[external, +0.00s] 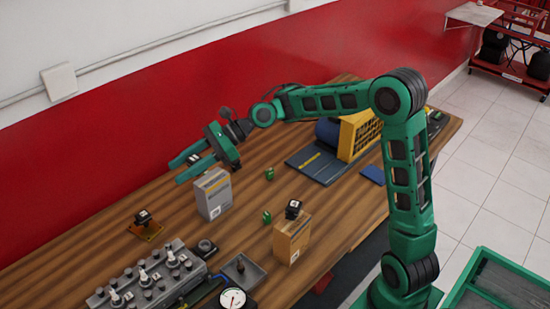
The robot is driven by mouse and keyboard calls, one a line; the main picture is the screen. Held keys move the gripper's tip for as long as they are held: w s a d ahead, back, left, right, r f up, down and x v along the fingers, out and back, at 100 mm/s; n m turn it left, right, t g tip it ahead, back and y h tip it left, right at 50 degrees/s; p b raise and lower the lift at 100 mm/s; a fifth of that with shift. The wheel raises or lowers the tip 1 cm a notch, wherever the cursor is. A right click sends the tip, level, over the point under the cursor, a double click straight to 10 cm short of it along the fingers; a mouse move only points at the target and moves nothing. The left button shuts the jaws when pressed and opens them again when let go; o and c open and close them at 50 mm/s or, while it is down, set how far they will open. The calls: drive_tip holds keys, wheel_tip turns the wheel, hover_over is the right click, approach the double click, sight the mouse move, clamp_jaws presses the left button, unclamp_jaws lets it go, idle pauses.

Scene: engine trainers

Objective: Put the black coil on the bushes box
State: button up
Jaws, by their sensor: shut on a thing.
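My gripper (178,171) is above and slightly left of a grey box (213,194), its green fingers pointing left. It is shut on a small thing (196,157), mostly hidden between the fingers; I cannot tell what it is. One small black block-like part with a white mark (293,209) sits on top of a brown cardboard box (292,241). A similar black part (142,216) sits on an orange-brown base to the left. Which of these is the black coil is unclear. The box labels are too small to read, so I cannot tell which is the bushes box.
A grey engine block (150,277), a small tray (239,269) and a round gauge (232,298) are at the front. Small green parts (267,216) stand between the boxes. The red wall borders the wooden table (340,215).

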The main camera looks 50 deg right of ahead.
hover_over(200, 180)
wheel_tip(200, 180, down, 7)
drive_tip(key=shift+s+a+r, duration=0.1)
drive_tip(key=shift+r, duration=0.1)
drive_tip(key=shift+f, duration=2.05)
drive_tip(key=o, duration=1.2)
drive_tip(key=shift+c, duration=0.2)
drive_tip(key=v, duration=1.2)
